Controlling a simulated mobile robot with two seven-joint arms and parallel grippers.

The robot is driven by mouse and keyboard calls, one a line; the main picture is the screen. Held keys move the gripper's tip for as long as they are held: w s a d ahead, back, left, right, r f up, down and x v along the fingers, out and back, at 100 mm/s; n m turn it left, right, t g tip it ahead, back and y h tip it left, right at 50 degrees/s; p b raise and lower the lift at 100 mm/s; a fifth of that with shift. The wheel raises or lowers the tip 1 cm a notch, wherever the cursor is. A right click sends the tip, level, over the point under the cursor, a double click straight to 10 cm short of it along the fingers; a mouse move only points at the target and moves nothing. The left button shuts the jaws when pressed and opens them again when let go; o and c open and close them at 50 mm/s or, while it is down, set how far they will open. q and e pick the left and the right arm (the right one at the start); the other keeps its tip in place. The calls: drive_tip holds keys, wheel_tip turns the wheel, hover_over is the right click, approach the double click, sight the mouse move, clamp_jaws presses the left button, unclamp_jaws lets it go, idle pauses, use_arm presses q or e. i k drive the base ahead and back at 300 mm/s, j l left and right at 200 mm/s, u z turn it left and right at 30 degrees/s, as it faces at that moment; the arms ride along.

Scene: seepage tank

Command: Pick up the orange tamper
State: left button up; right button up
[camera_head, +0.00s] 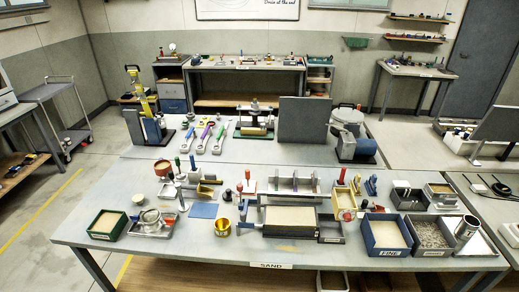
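I cannot single out the orange tamper with certainty at this size. Another upright red-handled tool (247,175) stands further right. A short orange-brown round piece (163,167) is left of the green handle. Neither of my grippers is in the view.
The table (150,264) with the SAND label holds a green-rimmed sand box (108,224), a gold cup (222,228), a central sand tank (290,218) and a blue box (386,234) marked FINE.

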sight(249, 187)
drive_tip(key=i+j+z, duration=0.15)
drive_tip(key=i+j, duration=2.15)
